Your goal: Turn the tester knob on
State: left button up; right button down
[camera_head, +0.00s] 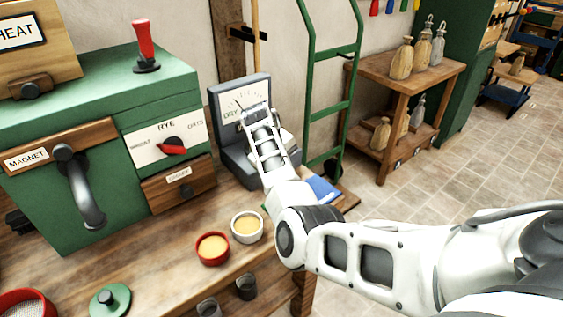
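The tester (219,104) is a grey box with a pale dial face (232,99) marked DRY, standing at the back of the wooden bench. Its knob does not show; my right arm covers the lower front of the tester. My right gripper (255,108) is in front of the tester, overlapping the lower right of the dial. Its fingertips are too small and hidden to tell whether they are open or shut, or whether they touch the tester. My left gripper is not in view.
A green machine (120,100) with a red selector knob (173,147) and dark handle (84,190) stands left of the tester. A red bowl (212,248) and a white bowl (247,227) sit in front. A blue book (322,190) lies right of the tester, near the bench edge.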

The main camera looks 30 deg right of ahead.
dwell(0.5)
jog(key=c, duration=1.4)
grip_release()
jog(key=shift+c, duration=0.2)
jog(key=shift+r, duration=0.1)
jog(key=v, duration=1.5)
jog(key=shift+r+p, duration=0.35)
jog(key=shift+r, duration=0.05)
